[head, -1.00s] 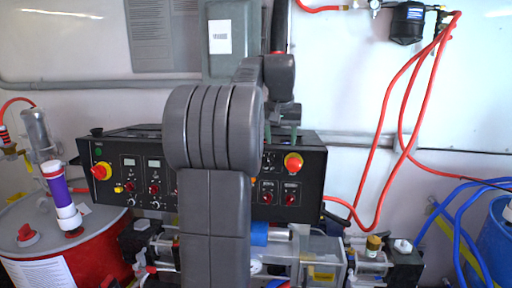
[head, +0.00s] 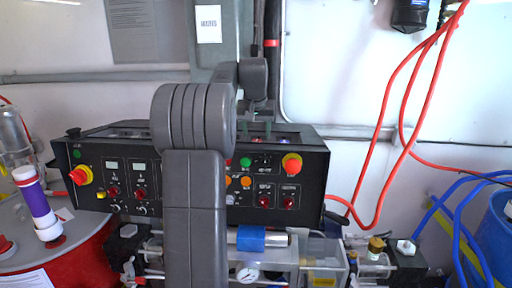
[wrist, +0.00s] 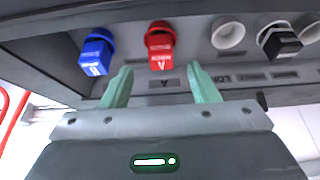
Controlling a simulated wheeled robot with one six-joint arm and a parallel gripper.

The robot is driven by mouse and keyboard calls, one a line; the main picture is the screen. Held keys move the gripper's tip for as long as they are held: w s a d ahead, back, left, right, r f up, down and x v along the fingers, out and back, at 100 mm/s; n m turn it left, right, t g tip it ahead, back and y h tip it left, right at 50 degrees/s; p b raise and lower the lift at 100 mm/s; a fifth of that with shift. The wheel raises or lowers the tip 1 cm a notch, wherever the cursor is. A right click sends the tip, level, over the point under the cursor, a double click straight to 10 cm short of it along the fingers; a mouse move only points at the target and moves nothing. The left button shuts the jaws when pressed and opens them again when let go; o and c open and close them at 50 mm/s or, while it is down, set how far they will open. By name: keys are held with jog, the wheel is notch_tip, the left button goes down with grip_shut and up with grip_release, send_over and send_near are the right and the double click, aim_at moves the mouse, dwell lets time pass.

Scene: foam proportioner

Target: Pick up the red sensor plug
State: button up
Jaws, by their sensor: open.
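The red sensor plug (wrist: 160,48) is seated in a grey panel at the top middle of the wrist view. Its body points down toward my gripper. My gripper (wrist: 160,70) is open, its two green fingers on either side of the plug's line and just short of it. The jaws are empty, and I see no contact with the plug. In the head view my gripper (head: 258,128) is over the top of the black control box (head: 320,165), partly hidden by my arm. I cannot make out the red plug there.
A blue plug (wrist: 97,52) sits left of the red one. To the right are a white round socket (wrist: 228,35) and a black plug (wrist: 281,43). Red hoses (head: 405,120) hang on the right wall; a red drum (head: 85,262) stands at left.

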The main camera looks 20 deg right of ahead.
aim_at(257, 141)
jog(key=p+x, duration=0.1)
jog(key=x, duration=0.5)
jog(key=shift+w+f+p, duration=0.15)
jog(key=shift+w+p, duration=0.1)
jog(key=shift+p, duration=0.15)
jog(key=c, duration=1.1)
